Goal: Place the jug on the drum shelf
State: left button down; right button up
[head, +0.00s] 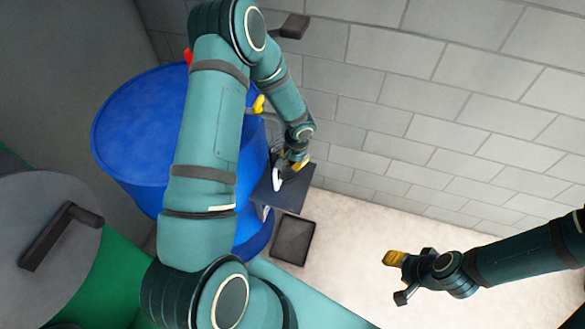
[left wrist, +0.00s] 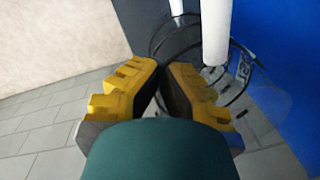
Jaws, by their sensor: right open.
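A clear jug with dark outlines (left wrist: 238,88) shows in the left wrist view, just beyond my left fingertips. In the head view my left gripper (head: 294,166) is above the small dark drum shelf (head: 290,196) beside the blue drum (head: 140,130). The left wrist view shows the yellow-padded fingers of my left gripper (left wrist: 161,72) drawn together at the jug's near edge; their exact contact is partly hidden. In the head view the jug is hard to make out. My right gripper (head: 395,279) is open and empty at the lower right, away from the drum.
A dark square tray-like thing (head: 294,240) lies below the shelf. A yellow tap-like part (head: 258,104) sticks out from the drum. A grey block wall (head: 440,90) stands behind. A grey round top with a dark handle (head: 45,238) is at the left.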

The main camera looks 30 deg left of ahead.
aim_at(293, 181)
pick_arm(q)
jog(key=f, duration=0.3)
jog(key=shift+a+f, duration=0.2)
jog(key=shift+f, duration=0.1)
jog(key=shift+s, duration=0.1)
jog(key=shift+f+b, duration=0.15)
jog(key=shift+b, duration=0.25)
jog(key=c, duration=1.1)
grip_release()
jog(key=shift+c, duration=0.2)
